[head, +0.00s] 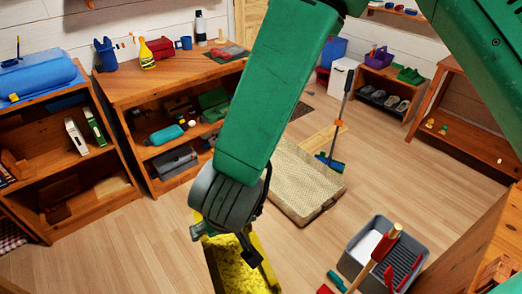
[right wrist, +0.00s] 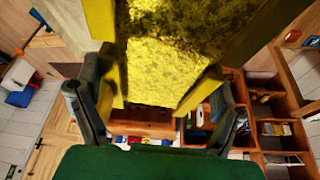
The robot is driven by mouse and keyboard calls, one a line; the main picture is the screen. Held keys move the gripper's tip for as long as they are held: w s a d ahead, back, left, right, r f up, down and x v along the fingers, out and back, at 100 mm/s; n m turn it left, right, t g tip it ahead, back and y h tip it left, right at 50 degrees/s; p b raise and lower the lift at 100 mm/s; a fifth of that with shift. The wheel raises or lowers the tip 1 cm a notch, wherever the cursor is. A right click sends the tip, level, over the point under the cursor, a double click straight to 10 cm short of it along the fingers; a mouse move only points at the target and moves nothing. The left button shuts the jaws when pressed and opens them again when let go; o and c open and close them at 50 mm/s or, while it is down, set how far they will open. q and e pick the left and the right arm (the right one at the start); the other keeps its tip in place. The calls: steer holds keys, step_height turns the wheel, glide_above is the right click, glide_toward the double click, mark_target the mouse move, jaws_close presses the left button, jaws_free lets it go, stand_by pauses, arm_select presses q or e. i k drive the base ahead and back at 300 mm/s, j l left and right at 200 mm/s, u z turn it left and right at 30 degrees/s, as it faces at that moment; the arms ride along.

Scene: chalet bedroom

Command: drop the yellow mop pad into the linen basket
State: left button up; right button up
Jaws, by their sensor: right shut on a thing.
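The yellow mop pad (head: 238,273), shaggy and bright, hangs at the bottom of the head view. My right gripper (head: 232,246) is shut on it, above the floor. In the right wrist view the pad (right wrist: 170,62) fills the space between the two fingers of the gripper (right wrist: 158,92). Its lower end is cut off in the head view. A beige woven box-like thing (head: 290,190) lies on the floor behind my right arm, partly hidden; I cannot tell whether it is the linen basket. My left gripper is not in view.
A grey tub (head: 350,262) with a red-handled tool stands at the lower right. A blue broom (head: 328,163) stands by the woven thing. Wooden shelves (head: 150,88) line the left and back. A white bin (head: 341,78) stands at the back. Floor at lower left is clear.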

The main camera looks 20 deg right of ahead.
mark_target(289, 178)
steer(key=i+j, duration=0.1)
steer(key=i, duration=0.45)
steer(key=i+j+z, duration=0.15)
steer(key=i, duration=0.45)
steer(key=i+j, duration=0.1)
steer(key=i, duration=0.45)
steer(key=i+l+z, duration=0.2)
steer(key=i+l, duration=0.8)
steer(key=l, duration=0.1)
